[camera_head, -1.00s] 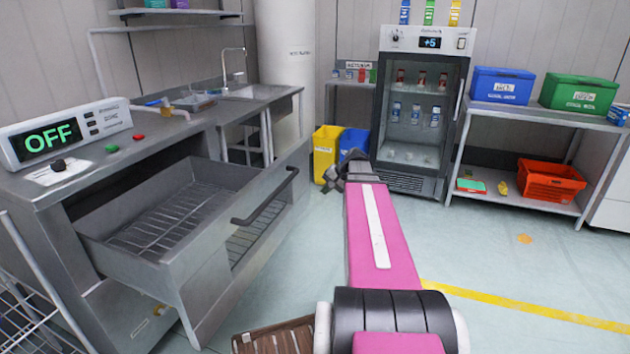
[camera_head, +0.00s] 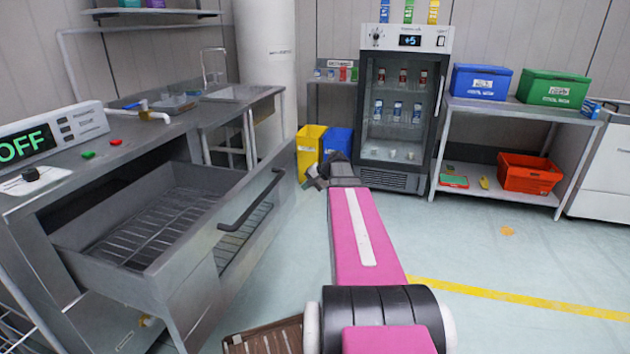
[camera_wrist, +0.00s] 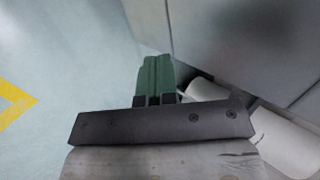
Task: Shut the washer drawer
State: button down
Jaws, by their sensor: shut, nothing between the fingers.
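The washer drawer (camera_head: 190,296) is a grey metal drawer with a slatted rack inside, pulled well out of the washer counter (camera_head: 150,143) on the left. Its dark bar handle (camera_head: 250,201) runs along the front panel. My gripper (camera_head: 313,177) is to the right of the drawer front in the head view, apart from the handle. In the wrist view my gripper (camera_wrist: 153,62) shows two green fingers pressed together, empty, beside a grey panel (camera_wrist: 245,45).
A yellow bin (camera_head: 309,150) and a blue bin (camera_head: 337,142) stand behind my gripper. A glass-door fridge (camera_head: 403,110) and a shelf with totes (camera_head: 520,108) are at the back. A brown slatted object (camera_head: 265,338) lies low at the front. Floor at the right is clear.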

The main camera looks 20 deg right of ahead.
aim_at(292, 187)
jog(key=shift+w+a+r, duration=0.1)
jog(key=shift+w+a, duration=0.45)
jog(key=shift+a, duration=0.2)
jog(key=shift+w+a, duration=0.55)
jog(key=shift+a, duration=0.15)
jog(key=w+a, duration=0.9)
jog(key=a, duration=0.2)
jog(key=w+a, duration=0.9)
jog(key=a, duration=0.3)
jog(key=w+a, duration=0.9)
jog(key=a, duration=0.3)
jog(key=shift+w, duration=0.25)
jog(key=shift+a, duration=0.15)
